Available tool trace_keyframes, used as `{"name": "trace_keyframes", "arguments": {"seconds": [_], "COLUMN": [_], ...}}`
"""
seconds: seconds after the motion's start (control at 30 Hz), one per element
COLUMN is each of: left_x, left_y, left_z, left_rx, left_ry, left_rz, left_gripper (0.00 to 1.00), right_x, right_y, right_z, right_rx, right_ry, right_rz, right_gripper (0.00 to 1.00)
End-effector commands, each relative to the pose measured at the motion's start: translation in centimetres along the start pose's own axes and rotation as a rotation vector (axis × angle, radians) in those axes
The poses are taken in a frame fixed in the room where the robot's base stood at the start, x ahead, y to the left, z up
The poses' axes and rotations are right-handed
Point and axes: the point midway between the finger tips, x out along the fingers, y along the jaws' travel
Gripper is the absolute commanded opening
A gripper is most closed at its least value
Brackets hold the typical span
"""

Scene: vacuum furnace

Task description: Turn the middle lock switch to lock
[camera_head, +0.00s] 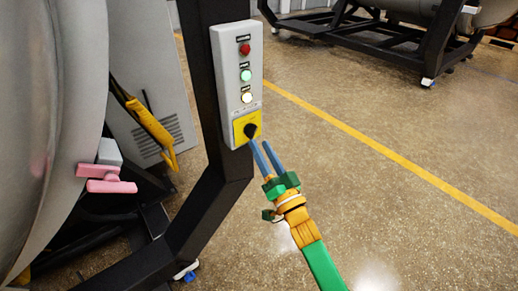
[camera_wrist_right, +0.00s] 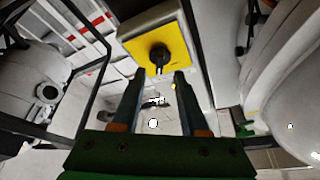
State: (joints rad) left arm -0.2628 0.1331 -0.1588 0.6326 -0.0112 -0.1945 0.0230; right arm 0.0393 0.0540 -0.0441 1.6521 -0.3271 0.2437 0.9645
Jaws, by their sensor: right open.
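A black rotary switch (camera_head: 251,130) sits on a yellow plate (camera_head: 239,122) at the bottom of a grey control box (camera_head: 231,52). The switch also shows in the right wrist view (camera_wrist_right: 159,53), just beyond my fingertips. My right gripper (camera_head: 260,143) is open, with its two blue-grey fingers pointing at the switch from below right. In the wrist view the gripper (camera_wrist_right: 159,77) has the knob in line with the gap between its fingers. Nothing is held between them. I cannot tell whether a fingertip touches the knob. My left gripper is not in view.
The box is on a dark post (camera_head: 202,78). A large grey vessel (camera_head: 40,110) with a pink handle (camera_head: 106,178) stands left.

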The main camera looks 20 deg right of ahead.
Motion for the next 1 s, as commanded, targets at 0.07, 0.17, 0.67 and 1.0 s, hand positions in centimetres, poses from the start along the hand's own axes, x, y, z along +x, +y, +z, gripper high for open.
{"name": "trace_keyframes", "arguments": {"seconds": [0.07,0.17,0.67,1.0], "left_x": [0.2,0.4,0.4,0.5], "left_y": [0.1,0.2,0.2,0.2], "left_z": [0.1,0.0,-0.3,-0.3], "left_rx": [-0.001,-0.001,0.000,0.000], "left_ry": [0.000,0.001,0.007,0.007], "left_rz": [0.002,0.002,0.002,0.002], "left_gripper": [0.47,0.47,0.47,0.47], "right_x": [1.6,2.9,3.5,3.5], "right_y": [-0.1,0.0,0.0,0.1], "right_z": [0.0,0.1,0.1,0.2], "right_rx": [0.000,0.000,-0.001,-0.020], "right_ry": [0.002,-0.001,-0.004,-0.005], "right_rz": [-0.002,0.000,0.003,-0.005], "right_gripper": [0.44,0.44,0.00,0.00]}}
